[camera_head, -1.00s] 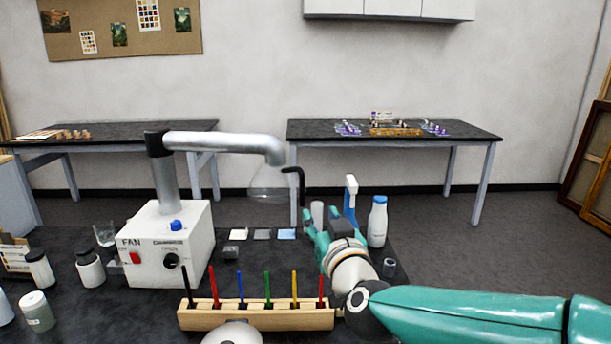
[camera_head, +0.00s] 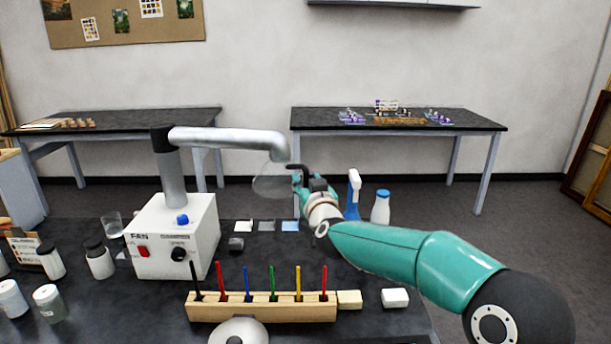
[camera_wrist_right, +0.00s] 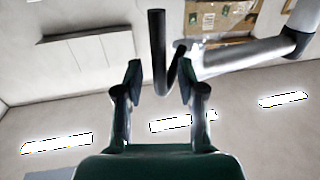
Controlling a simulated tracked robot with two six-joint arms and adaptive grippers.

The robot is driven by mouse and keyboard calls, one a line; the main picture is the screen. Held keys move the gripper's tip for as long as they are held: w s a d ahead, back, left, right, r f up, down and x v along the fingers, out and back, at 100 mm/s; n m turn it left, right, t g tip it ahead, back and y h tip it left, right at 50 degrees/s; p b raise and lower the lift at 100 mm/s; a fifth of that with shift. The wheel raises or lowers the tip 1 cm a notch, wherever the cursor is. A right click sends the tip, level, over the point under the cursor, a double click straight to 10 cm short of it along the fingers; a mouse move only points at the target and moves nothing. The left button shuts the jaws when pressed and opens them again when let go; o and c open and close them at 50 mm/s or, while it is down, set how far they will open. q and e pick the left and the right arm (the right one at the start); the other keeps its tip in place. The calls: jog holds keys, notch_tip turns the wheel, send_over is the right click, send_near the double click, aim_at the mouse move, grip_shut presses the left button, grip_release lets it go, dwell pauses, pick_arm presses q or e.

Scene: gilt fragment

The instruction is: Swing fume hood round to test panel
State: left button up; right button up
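The fume hood is a clear funnel (camera_head: 272,182) at the end of a silver pipe (camera_head: 230,139), which bends out from a white fan box (camera_head: 160,250). A black hooked handle (camera_wrist_right: 158,50) sits at the hood's right side. My right gripper (camera_head: 304,178) is at this handle. In the right wrist view, its fingers (camera_wrist_right: 160,78) are apart, with the handle between them; I cannot tell whether either finger touches it. Small white, grey and blue squares (camera_head: 290,226) lie on the table below the hood; I cannot tell which is the test panel. My left gripper is not in view.
A wooden rack (camera_head: 262,311) with several coloured sticks stands at the front. A blue-and-white spray bottle (camera_head: 353,196) and a white bottle (camera_head: 381,207) stand behind my right forearm. Jars (camera_head: 98,260) and a glass (camera_head: 112,225) stand at left.

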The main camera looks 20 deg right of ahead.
jog(key=shift+w, duration=0.6)
grip_shut()
